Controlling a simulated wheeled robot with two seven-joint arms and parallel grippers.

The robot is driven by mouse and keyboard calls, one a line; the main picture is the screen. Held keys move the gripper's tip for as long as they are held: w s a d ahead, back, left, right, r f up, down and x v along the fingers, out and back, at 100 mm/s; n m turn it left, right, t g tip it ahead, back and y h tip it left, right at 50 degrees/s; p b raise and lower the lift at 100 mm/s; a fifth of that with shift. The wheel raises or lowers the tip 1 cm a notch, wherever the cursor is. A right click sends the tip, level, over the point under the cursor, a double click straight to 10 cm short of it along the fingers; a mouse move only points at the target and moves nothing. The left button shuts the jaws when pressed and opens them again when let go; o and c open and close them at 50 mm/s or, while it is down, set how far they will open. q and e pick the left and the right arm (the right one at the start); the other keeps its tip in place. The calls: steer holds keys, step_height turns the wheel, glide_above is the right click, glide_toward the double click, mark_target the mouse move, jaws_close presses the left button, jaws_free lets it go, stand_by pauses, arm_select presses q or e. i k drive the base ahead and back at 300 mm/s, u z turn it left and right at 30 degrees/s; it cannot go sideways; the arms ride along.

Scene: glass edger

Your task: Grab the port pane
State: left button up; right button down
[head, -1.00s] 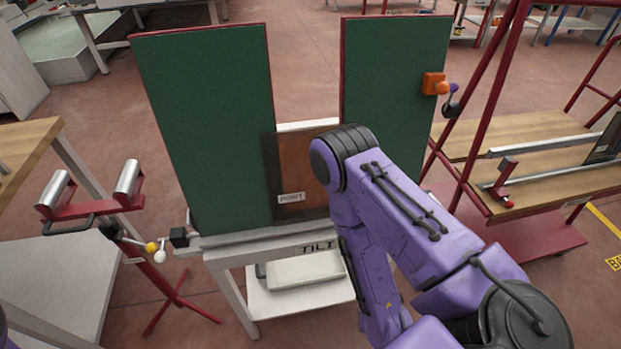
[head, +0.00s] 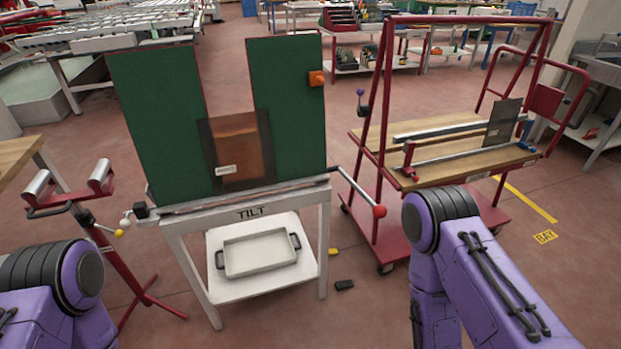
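A brown, see-through pane (head: 240,148) stands upright in the gap between the two green boards of the white tilt table (head: 180,226). A small pale label (head: 226,169) is on it; its text is too small to read now, but earlier it looked like "PORT". Its lower edge is near the table's front ledge. A dark grey pane (head: 503,122) stands on the red cart at the right. Only links of my two arms show, at the lower left and lower right. Both grippers are out of view.
The red cart (head: 364,205) with wooden shelves stands right of the tilt table. A red-knobbed lever (head: 379,211) sticks out between them. A red roller stand (head: 117,262) is at the left. A grey tray (head: 260,255) lies on the table's lower shelf. Small items lie on the floor.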

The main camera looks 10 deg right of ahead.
mark_target(238, 147)
steer(key=z, duration=1.15)
steer(key=i, duration=0.9)
steer(key=u, duration=0.85)
